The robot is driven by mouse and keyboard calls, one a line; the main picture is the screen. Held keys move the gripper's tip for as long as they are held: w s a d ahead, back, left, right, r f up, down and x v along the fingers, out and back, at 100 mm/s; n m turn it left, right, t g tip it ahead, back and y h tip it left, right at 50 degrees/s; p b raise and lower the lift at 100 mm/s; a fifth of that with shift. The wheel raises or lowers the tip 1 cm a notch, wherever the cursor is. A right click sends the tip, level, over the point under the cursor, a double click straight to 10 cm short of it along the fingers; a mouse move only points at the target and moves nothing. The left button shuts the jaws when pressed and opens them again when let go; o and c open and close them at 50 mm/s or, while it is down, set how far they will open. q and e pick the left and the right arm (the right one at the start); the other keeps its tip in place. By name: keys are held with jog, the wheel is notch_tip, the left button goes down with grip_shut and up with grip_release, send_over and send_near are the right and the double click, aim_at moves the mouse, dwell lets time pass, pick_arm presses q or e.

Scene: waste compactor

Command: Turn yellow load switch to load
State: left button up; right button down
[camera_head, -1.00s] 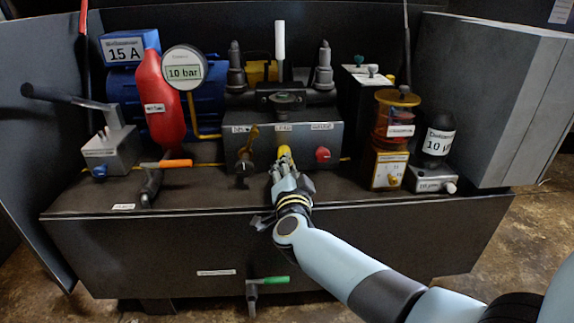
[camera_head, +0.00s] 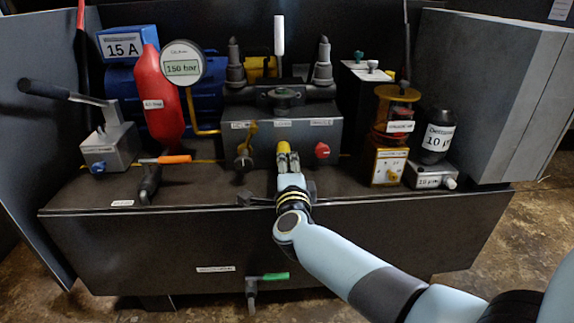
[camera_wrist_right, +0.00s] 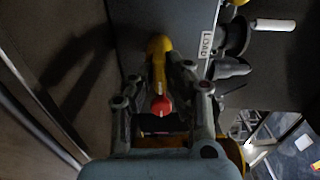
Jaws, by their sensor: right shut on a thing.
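The yellow load switch (camera_head: 283,148) is on the front of the grey valve block (camera_head: 330,133), between a dark brass-coloured handle (camera_head: 245,145) and a red knob (camera_head: 322,150). My right gripper (camera_head: 288,160) is shut on the yellow switch, coming from the front below. The gripper hides part of the switch. My left gripper is not in view.
A gauge (camera_head: 182,65) reads 150 bar. A lever with an orange grip (camera_head: 174,159) lies to the left on the dark bench (camera_head: 215,190). A green-handled valve (camera_head: 268,276) is below.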

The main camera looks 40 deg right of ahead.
jog(key=shift+s+f, duration=0.1)
jog(key=shift+f, duration=0.05)
dwell(0.4)
jog(key=c, duration=1.4)
grip_release()
jog(key=shift+o, duration=0.3)
jog(key=v, duration=1.2)
jog(key=shift+d, duration=0.1)
